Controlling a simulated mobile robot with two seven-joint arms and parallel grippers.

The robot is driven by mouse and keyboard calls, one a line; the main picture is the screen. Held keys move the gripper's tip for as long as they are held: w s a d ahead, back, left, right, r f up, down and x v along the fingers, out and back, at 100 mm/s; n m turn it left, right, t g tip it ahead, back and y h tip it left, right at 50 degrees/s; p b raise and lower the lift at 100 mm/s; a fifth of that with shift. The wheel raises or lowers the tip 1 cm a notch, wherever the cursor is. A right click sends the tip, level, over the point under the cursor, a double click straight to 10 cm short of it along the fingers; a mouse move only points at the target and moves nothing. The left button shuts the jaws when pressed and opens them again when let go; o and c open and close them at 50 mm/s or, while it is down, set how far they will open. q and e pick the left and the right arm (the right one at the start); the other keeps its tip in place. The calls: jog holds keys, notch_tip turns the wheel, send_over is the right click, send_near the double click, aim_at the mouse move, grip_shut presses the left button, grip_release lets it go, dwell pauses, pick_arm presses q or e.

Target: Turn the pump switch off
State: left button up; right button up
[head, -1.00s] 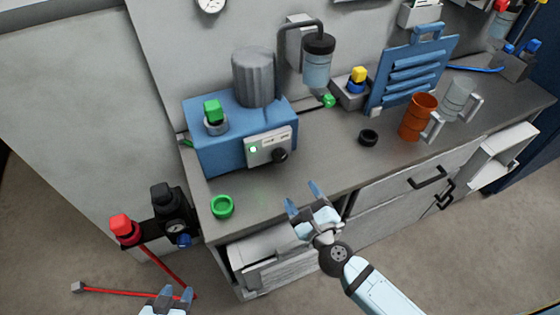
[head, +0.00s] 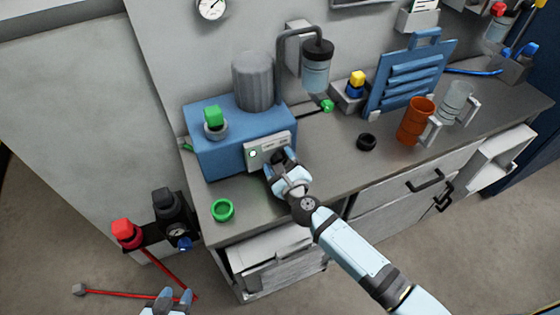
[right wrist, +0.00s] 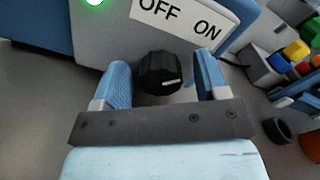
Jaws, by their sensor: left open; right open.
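The blue pump box (head: 205,150) stands on the grey counter with a pale control panel (head: 256,156) on its front. The black switch knob (right wrist: 160,74) sits below the OFF and ON label (right wrist: 180,18) in the right wrist view. Its white mark points to the right, towards the ON side. A green lamp (right wrist: 93,2) is lit on the panel. My right gripper (right wrist: 157,80) is open, with one finger on each side of the knob; whether they touch it I cannot tell. My left gripper (head: 172,298) is open and empty at the bottom edge, low by the floor.
A green ring (head: 222,210) lies near the counter's front left corner. A black ring (head: 366,142), an orange mug (head: 416,120) and a clear mug (head: 455,101) stand to the right. An open drawer (head: 272,255) juts out below the counter.

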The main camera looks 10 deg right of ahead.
jog(key=shift+c, duration=0.4)
jog(key=c, duration=0.8)
jog(key=shift+c, duration=0.2)
jog(key=shift+r+n+p, duration=0.1)
jog(key=shift+n+p, duration=0.2)
jog(key=shift+p, duration=0.05)
jog(key=n+p, duration=0.2)
jog(key=n, duration=0.1)
jog(key=shift+n, duration=0.3)
jog(key=n+p, duration=0.2)
jog(key=n, duration=0.2)
jog(key=shift+a+n+p, duration=0.1)
jog(key=shift+n+p, duration=0.2)
jog(key=n+p, duration=0.1)
jog(key=n, duration=0.3)
jog(key=shift+n+p, duration=0.3)
jog(key=shift+p, duration=0.1)
jog(key=shift+f+n+p, duration=0.2)
jog(key=shift+n+p, duration=0.5)
jog(key=shift+n, duration=1.5)
